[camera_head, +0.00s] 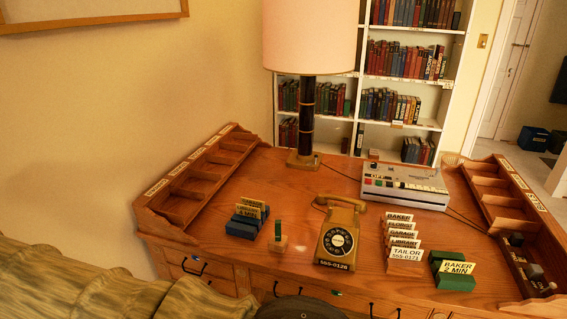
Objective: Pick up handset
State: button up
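A mustard-yellow rotary telephone (323,247) stands on the wooden desk (300,215), a little right of the desk's middle and close to its front edge. Its handset (345,202) lies across the top of the phone, at the back, and appears to rest on the cradle. The black dial faces me, and a label reading 555-0126 is on the front. My gripper is not in view.
A lamp (307,120) and a grey machine with buttons (405,186) stand behind the phone. A card rack (404,267) is to the right. Pigeonhole shelves line both sides.

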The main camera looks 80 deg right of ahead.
aim_at(321, 200)
jog(key=u, duration=0.1)
jog(key=k, duration=1.25)
jog(key=z, duration=0.85)
